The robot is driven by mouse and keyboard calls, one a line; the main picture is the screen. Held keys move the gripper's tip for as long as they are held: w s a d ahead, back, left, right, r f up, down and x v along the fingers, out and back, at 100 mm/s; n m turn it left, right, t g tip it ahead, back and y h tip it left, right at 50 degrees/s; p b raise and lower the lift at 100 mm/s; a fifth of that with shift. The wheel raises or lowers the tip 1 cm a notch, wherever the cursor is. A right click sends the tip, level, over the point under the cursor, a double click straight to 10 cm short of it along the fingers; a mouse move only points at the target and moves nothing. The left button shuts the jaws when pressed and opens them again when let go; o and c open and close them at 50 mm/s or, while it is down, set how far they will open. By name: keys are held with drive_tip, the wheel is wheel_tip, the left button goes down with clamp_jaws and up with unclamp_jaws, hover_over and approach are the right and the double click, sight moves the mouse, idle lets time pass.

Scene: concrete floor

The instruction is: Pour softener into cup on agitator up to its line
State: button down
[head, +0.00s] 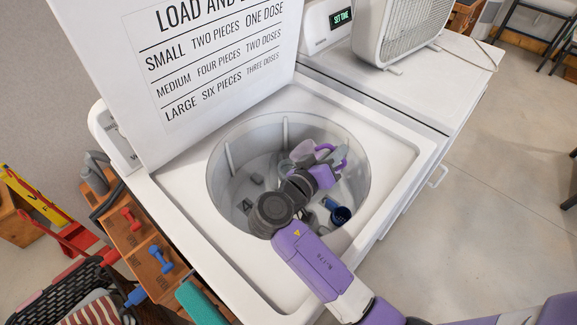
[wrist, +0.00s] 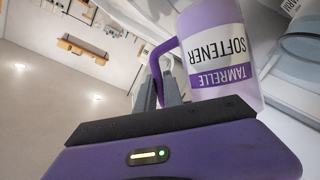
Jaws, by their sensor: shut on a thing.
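The lavender softener jug (head: 322,176) is over the open drum, partly covered by my arm. The wrist view shows its body (wrist: 215,55) with an upside-down SOFTENER label and a purple handle. My gripper (head: 338,157) is shut on that handle; its grey fingers (wrist: 166,88) show beside the jug. The agitator is mostly hidden by my arm. I cannot tell whether any liquid is flowing.
The white washer's lid (head: 215,60) stands open with a load chart. A white box with a grille (head: 402,30) stands behind.

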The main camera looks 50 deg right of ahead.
drive_tip(key=shift+w+a+r+n+h+p, duration=0.25)
drive_tip(key=shift+w+n+h+p, duration=0.25)
drive_tip(key=shift+n, duration=0.3)
drive_tip(key=shift+w+a+r+n+h+p, duration=0.1)
drive_tip(key=shift+w+a+n+h+p, duration=0.25)
drive_tip(key=shift+w+n, duration=0.35)
idle(6.5)
